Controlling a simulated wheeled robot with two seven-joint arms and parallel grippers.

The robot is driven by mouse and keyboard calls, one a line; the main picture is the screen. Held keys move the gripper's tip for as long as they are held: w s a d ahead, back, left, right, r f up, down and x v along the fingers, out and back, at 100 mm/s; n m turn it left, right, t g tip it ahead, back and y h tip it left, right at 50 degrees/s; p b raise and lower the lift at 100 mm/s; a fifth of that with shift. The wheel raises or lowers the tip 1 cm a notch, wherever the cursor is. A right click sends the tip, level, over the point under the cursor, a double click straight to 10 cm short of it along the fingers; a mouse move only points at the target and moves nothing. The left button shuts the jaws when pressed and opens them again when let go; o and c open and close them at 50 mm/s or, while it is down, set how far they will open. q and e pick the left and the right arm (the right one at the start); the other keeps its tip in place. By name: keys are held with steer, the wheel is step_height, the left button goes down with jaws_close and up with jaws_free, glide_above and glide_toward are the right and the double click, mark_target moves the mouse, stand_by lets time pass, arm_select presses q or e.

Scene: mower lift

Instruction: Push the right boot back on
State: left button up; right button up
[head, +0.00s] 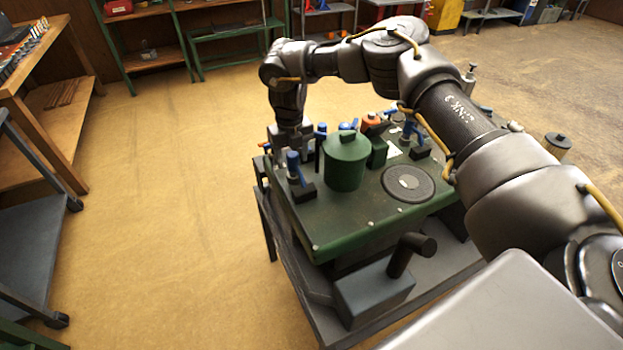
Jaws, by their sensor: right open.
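A green mower deck or engine unit (350,222) sits on a grey lift table. My right arm reaches across it from the right and bends down at the far left corner. My right gripper (290,140) points down there, just behind a blue-topped fitting on a black base (294,168). Its fingertips are mostly hidden, and I cannot tell whether it touches anything. Other blue-topped parts (408,131) stand near the back of the unit. I cannot tell which part is the right boot. My left gripper is out of view.
A green lidded canister (346,163) and a round black speaker-like disc (408,183) stand on the unit. A grey box with a black pipe (374,290) sits at the front. A workbench (40,100) is at left. The floor between is clear.

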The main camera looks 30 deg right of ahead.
steer(key=shift+s+a+f, duration=0.1)
steer(key=shift+s+f, duration=0.05)
steer(key=shift+f, duration=0.1)
steer(key=r+p, duration=0.6)
steer(key=r, duration=0.1)
steer(key=shift+w+r, duration=0.1)
steer(key=shift+w, duration=0.15)
stand_by(0.5)
